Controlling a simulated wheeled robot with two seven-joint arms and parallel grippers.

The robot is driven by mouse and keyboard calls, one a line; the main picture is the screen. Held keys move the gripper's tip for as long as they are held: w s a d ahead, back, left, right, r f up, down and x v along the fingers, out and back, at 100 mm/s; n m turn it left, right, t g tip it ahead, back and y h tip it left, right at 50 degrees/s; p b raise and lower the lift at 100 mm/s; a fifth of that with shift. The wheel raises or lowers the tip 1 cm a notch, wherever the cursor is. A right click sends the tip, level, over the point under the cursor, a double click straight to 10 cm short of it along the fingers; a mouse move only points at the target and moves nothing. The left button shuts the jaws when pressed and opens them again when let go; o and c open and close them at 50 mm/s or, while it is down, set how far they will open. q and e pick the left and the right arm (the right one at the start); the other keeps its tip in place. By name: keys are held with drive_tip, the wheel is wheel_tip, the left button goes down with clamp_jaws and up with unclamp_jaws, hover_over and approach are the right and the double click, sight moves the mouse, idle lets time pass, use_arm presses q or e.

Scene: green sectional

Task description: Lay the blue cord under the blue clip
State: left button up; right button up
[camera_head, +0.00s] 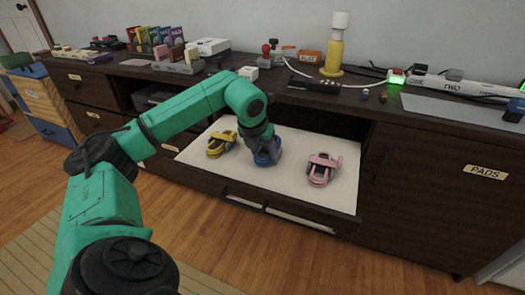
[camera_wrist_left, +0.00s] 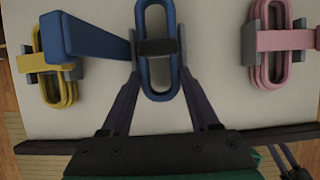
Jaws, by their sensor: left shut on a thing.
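My left gripper (camera_head: 264,147) reaches down into the open drawer over the blue cord. In the left wrist view its two dark fingers (camera_wrist_left: 158,78) come up either side of the looped blue cord (camera_wrist_left: 157,76) and are shut on it. A black band crosses the cord's middle. Grey uprights flank the cord. The blue clip's bar (camera_wrist_left: 88,42) extends to the left of the cord and looks raised towards the camera, not across the cord. In the head view the gripper hides much of the blue cord and clip.
A yellow cord with its clip (camera_head: 221,144) lies left in the drawer, and a pink one (camera_head: 322,169) lies right; their bars cross their cords. The drawer's pale floor (camera_head: 290,190) is clear in front. The dark cabinet top (camera_head: 300,95) behind holds many small items.

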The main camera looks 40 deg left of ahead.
use_arm(q)
drive_tip(key=shift+s+d+f, duration=0.2)
drive_tip(key=shift+s+f, duration=0.2)
drive_tip(key=shift+f, duration=0.4)
use_arm(e)
drive_tip(key=shift+a+f+t, duration=0.15)
drive_tip(key=shift+a+t, duration=0.3)
drive_tip(key=shift+t, duration=0.05)
use_arm(q)
drive_tip(key=o, duration=1.5)
drive_tip(key=shift+c, duration=0.2)
drive_tip(key=p+v, duration=0.4)
drive_tip(key=v, duration=1.1)
drive_tip(key=shift+w+r, duration=0.2)
drive_tip(key=shift+r, duration=0.3)
use_arm(e)
drive_tip(key=s+d+r+g+h, duration=0.3)
drive_tip(key=d+r+g, duration=0.1)
drive_tip(key=d, duration=0.4)
drive_tip(key=shift+d+r+g, duration=0.4)
drive_tip(key=shift+g, duration=0.3)
use_arm(q)
drive_tip(key=shift+a, duration=0.15)
